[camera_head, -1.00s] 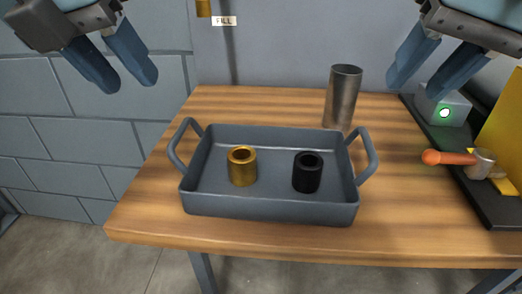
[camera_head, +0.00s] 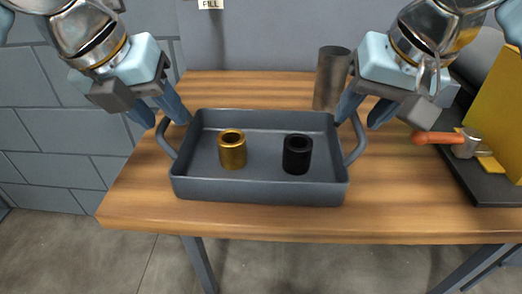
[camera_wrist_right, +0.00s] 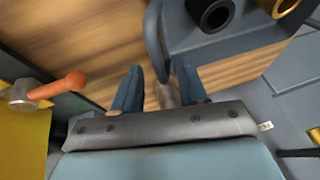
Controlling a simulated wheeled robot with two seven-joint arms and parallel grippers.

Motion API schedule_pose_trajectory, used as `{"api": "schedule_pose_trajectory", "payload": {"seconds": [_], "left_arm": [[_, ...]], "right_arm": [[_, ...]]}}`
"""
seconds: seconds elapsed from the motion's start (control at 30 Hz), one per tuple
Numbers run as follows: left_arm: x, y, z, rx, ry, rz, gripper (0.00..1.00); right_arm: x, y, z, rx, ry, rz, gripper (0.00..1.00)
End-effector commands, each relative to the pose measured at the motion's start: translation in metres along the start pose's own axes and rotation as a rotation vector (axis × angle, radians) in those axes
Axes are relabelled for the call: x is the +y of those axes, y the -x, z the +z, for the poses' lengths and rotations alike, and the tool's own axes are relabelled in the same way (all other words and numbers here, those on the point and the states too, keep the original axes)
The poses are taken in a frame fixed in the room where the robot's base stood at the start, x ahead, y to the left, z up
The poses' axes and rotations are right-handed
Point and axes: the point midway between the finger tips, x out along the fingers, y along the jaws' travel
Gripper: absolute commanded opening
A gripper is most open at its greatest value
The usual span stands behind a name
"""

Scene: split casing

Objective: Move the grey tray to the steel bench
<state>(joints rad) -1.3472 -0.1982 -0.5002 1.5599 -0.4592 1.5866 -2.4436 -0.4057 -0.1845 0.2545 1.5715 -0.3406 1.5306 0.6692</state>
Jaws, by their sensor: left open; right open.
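The grey tray (camera_head: 260,192) sits on a wooden table, with a loop handle at each end. A brass bushing (camera_head: 232,150) and a black bushing (camera_head: 297,155) stand upright in it. My left gripper (camera_head: 160,112) is open at the tray's left handle (camera_head: 166,140), its fingers partly in front of the handle top. My right gripper (camera_head: 363,112) is open at the right handle (camera_head: 357,142). In the right wrist view, the tray's handle (camera_wrist_right: 152,38) reaches toward the gap between the open fingers (camera_wrist_right: 156,88). Neither gripper is shut on a handle. I cannot make out the steel bench.
A metal cylinder (camera_head: 330,80) stands behind the tray, near my right gripper. The wooden tabletop (camera_head: 260,222) is clear in front of the tray.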

Motion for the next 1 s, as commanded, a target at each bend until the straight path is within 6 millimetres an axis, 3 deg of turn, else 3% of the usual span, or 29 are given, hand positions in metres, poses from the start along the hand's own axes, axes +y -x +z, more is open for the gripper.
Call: {"api": "schedule_pose_trajectory", "payload": {"seconds": [0.2, 0.57, 0.6, 0.87, 1.0], "left_arm": [[0.000, -0.023, 0.000, 0.001, -0.002, 0.001, 0.42], [0.000, -0.028, 0.000, -0.001, -0.001, 0.000, 0.42], [0.000, -0.028, 0.000, -0.001, -0.001, 0.000, 0.41], [0.000, -0.028, 0.000, 0.000, -0.001, 0.000, 0.01], [0.000, -0.028, 0.000, 0.000, -0.001, 0.000, 0.00]], "right_arm": [[0.000, -0.023, 0.000, 0.000, 0.000, 0.000, 0.42], [0.000, -0.028, 0.000, 0.001, 0.001, 0.000, 0.42], [0.000, -0.028, 0.000, 0.001, 0.001, 0.000, 0.41], [0.000, -0.028, 0.000, 0.001, 0.001, 0.000, 0.01], [0.000, -0.028, 0.000, 0.001, 0.000, 0.000, 0.00]]}}
